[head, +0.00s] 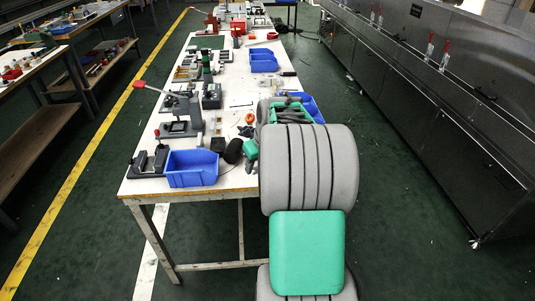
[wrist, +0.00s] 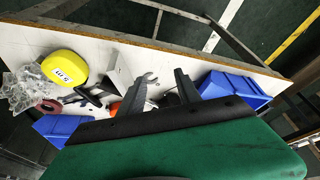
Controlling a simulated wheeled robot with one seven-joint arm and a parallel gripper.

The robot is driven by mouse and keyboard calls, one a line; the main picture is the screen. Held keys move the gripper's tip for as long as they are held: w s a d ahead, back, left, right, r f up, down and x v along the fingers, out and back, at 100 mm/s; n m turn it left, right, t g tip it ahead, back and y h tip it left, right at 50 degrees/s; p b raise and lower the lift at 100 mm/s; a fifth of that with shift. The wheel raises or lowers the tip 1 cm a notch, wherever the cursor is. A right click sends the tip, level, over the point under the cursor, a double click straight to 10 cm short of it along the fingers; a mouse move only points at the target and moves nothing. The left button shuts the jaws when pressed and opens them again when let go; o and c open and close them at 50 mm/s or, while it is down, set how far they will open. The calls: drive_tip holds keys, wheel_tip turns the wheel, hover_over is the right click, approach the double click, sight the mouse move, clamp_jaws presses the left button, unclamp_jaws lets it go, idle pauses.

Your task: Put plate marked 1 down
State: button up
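My gripper (wrist: 161,80) shows in the wrist view as two dark fingers standing apart over the white table, with no plate seen between them. A wrench (wrist: 150,79) shows in the gap, and it seems to lie on the table beyond the fingers. In the head view my own arm covers the front right of the table and hides the fingertips. I cannot make out a plate marked 1 in either view.
The long white table (head: 236,92) carries a blue bin (head: 191,168) at its near end, a lever press (head: 181,112) and many small tools. A steel machine (head: 430,90) stands right, with floor between.

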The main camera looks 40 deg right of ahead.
drive_tip(key=d, duration=0.5)
drive_tip(key=d+p, duration=0.1)
drive_tip(key=d, duration=0.1)
drive_tip(key=shift+s+d+r, duration=0.2)
drive_tip(key=shift+s, duration=0.1)
drive_tip(key=x, duration=0.5)
drive_tip(key=d+x, duration=0.1)
drive_tip(key=x, duration=0.2)
drive_tip(key=shift+w+r, duration=0.15)
drive_tip(key=shift+w, duration=0.1)
drive_tip(key=shift+t, duration=0.3)
clamp_jaws()
drive_tip(key=shift+r, duration=0.1)
